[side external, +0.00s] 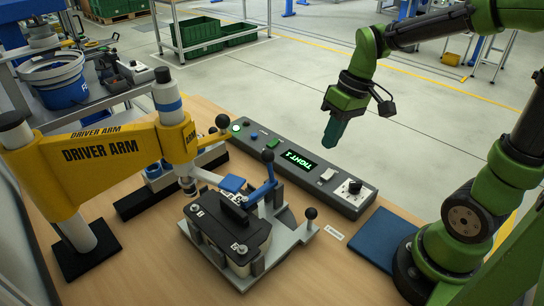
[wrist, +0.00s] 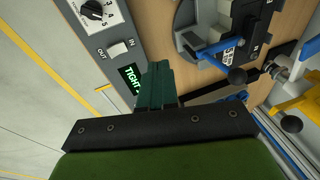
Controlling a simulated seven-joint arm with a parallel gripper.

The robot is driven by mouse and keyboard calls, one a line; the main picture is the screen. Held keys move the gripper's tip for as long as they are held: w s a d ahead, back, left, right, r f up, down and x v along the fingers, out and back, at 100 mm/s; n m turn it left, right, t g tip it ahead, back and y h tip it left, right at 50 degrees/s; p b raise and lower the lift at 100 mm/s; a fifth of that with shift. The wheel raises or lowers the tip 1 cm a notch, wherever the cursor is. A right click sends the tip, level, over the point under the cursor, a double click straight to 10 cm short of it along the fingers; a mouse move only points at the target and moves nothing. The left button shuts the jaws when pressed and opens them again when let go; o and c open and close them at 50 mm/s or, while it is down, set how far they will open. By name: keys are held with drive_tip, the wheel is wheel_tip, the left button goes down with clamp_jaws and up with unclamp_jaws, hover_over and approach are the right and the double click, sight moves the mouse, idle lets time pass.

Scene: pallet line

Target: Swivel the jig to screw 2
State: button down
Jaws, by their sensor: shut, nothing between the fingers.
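The jig (side external: 285,240) stands on the wooden bench, its grey plate carrying a black part (side external: 232,226) with light round spots at two ends. A blue clamp lever (side external: 262,190) rises behind the part, and a black ball knob (side external: 310,213) stands at the plate's right corner. The yellow driver arm (side external: 100,155) reaches over from the left, its spindle tip (side external: 188,187) beside the part's far left end. My gripper (side external: 331,131) is shut and empty, above the far side of the control panel, apart from the jig. The wrist view shows its fingers (wrist: 158,86) together and part of the jig (wrist: 187,40).
The control panel (side external: 335,182) lies behind the jig; its green display (side external: 298,162) reads TIGHT 1. It carries a rotary knob (wrist: 98,10) and an IN/OUT switch (wrist: 117,49). A blue pad (side external: 385,236) lies at right. Bench between pad and jig is mostly clear.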

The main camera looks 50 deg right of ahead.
drive_tip(key=w+d+f+n+g+y, duration=0.1)
drive_tip(key=w+f+n+g+y, duration=0.15)
drive_tip(key=n, duration=0.35)
drive_tip(key=s+a+f+n+g+y, duration=0.1)
drive_tip(key=s+a+f+n, duration=0.2)
drive_tip(key=a+f+n, duration=0.4)
drive_tip(key=shift+s+a+f, duration=0.4)
drive_tip(key=shift+a+f, duration=0.1)
drive_tip(key=shift+a, duration=0.25)
drive_tip(key=shift+s+a, duration=0.1)
drive_tip(key=shift+s, duration=0.05)
